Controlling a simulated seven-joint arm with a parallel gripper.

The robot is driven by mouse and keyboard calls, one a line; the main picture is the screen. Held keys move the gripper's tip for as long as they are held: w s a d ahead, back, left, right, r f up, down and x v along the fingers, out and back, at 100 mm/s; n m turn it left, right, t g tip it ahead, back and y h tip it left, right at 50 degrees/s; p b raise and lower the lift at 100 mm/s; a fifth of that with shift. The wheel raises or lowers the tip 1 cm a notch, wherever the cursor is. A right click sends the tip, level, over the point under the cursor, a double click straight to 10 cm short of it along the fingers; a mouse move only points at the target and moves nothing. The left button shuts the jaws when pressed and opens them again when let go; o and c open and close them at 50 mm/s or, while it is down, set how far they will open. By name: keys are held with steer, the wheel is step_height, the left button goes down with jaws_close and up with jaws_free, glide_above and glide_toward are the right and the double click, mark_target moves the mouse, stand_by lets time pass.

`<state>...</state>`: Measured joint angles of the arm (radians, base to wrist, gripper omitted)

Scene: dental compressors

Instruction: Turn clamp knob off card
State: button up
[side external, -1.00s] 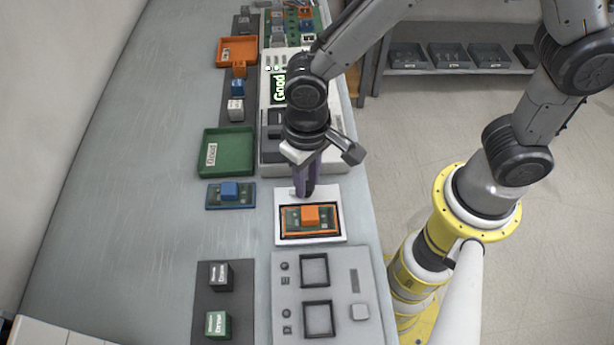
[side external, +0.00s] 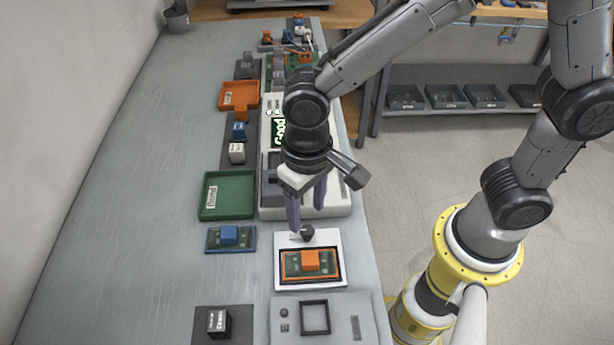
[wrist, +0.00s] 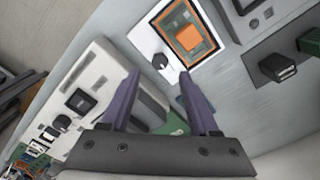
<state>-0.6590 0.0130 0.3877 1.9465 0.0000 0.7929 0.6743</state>
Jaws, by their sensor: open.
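The clamp knob (side external: 307,232) is a small dark knob at the upper edge of a white fixture plate (side external: 283,282). In the wrist view the knob (wrist: 160,61) sits beside the card. The card is a green board with an orange frame and an orange block (side external: 311,260), lying in the dark-edged fixture; it also shows in the wrist view (wrist: 187,38). My gripper (side external: 307,216) is open and empty, its two purple fingers spread just above the knob and apart from it. In the wrist view the knob lies just beyond the fingertips (wrist: 158,75).
A white tester (side external: 340,203) stands just behind the fixture. A green tray (side external: 222,195) and a blue board (side external: 231,238) lie to the left. A grey panel (side external: 285,340) and a dark block (side external: 219,323) are in front. The far-left bench is clear.

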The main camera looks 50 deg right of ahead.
mark_target(307, 226)
step_height(307, 226, up, 9)
stand_by(0.3)
steer(key=s+d+r+m+t, duration=0.1)
steer(key=d+r+m, duration=0.1)
steer(key=d+r, duration=0.3)
steer(key=d+r+m+t, duration=0.1)
steer(key=d+r+t, duration=0.1)
steer(key=d, duration=0.6)
steer(key=s+d+f+n+t, duration=0.2)
steer(key=s+d+f+n, duration=0.1)
steer(key=s+d, duration=0.4)
steer(key=shift+s+t, duration=0.3)
steer(key=shift+s, duration=0.5)
